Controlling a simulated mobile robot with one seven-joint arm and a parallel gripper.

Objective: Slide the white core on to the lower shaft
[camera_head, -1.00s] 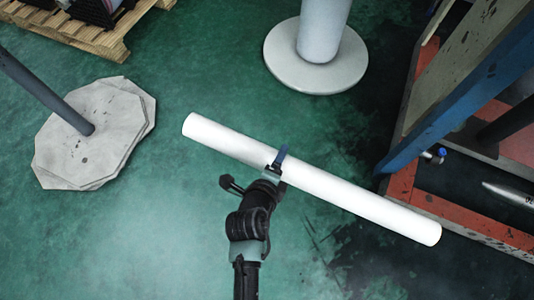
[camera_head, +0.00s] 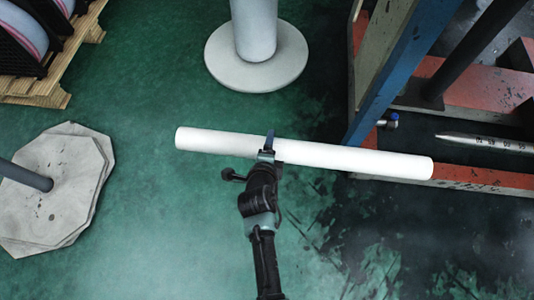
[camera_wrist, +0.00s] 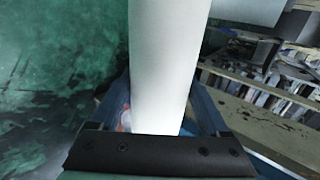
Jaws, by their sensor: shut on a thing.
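The white core (camera_head: 350,158) is a long white tube. It lies nearly level across the middle of the head view, its right end slightly lower. My gripper (camera_head: 268,148) is shut around it left of its middle; the core also fills the centre of the wrist view (camera_wrist: 160,65), between the blue fingers. A silver pointed shaft (camera_head: 485,142), which looks like the lower shaft, lies nearly level inside the machine at the right. Its tip points left, beyond the core's right end in the picture, apart from it. The shaft's right end is out of frame.
The machine has a blue post (camera_head: 392,75) and a red base frame (camera_head: 375,165), partly behind the core's right end. A round-based grey pillar (camera_head: 255,72) stands at the back. A grey stepped base with a pole (camera_head: 55,195) is at left, a wooden pallet (camera_head: 65,70) behind it. Green floor is open around my arm.

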